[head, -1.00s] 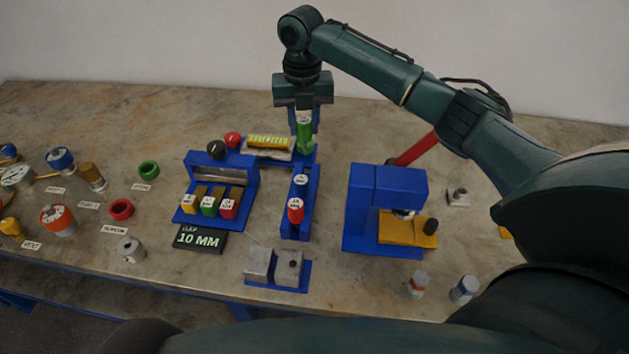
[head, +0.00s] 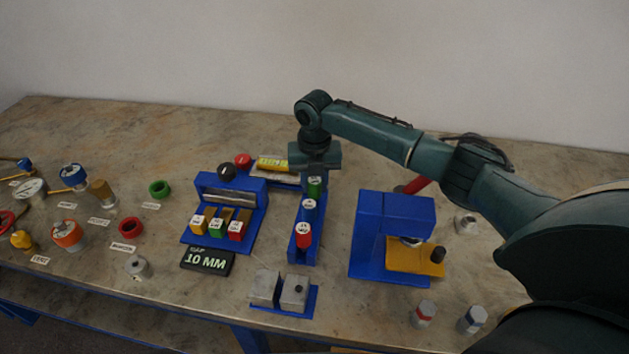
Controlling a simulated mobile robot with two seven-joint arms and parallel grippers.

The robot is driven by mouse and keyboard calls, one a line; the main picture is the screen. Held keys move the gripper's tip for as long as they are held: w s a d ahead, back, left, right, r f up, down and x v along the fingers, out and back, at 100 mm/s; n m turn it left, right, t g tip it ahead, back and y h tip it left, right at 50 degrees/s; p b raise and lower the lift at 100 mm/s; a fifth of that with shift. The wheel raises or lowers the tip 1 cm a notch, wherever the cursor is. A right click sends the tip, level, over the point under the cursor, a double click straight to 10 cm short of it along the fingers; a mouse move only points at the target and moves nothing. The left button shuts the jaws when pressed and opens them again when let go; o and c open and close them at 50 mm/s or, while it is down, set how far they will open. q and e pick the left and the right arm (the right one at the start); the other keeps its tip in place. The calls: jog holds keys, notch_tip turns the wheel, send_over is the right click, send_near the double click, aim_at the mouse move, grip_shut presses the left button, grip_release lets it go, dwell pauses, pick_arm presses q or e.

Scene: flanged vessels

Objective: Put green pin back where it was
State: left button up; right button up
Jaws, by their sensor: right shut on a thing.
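The green pin (head: 314,188) stands upright at the back end of the narrow blue rack (head: 294,252), behind the blue-and-white-topped pin (head: 309,206) and the red pin (head: 303,236). My right gripper (head: 315,182) comes from above and is shut on the green pin. The gripper hides part of its top. I cannot tell whether its lower end is fully seated in the rack. My left gripper is not in view.
Left of the rack is a blue holder (head: 252,194) with yellow, green and red blocks, and a "10 MM" sign (head: 207,259). A blue press-like station (head: 396,218) stands to the right. Grey blocks (head: 293,293) sit in front.

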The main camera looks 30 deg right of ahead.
jog(key=shift+f, duration=0.4)
jog(key=o, duration=1)
notch_tip(320, 180, up, 13)
jog(key=shift+f, duration=0.1)
jog(key=shift+a, duration=0.1)
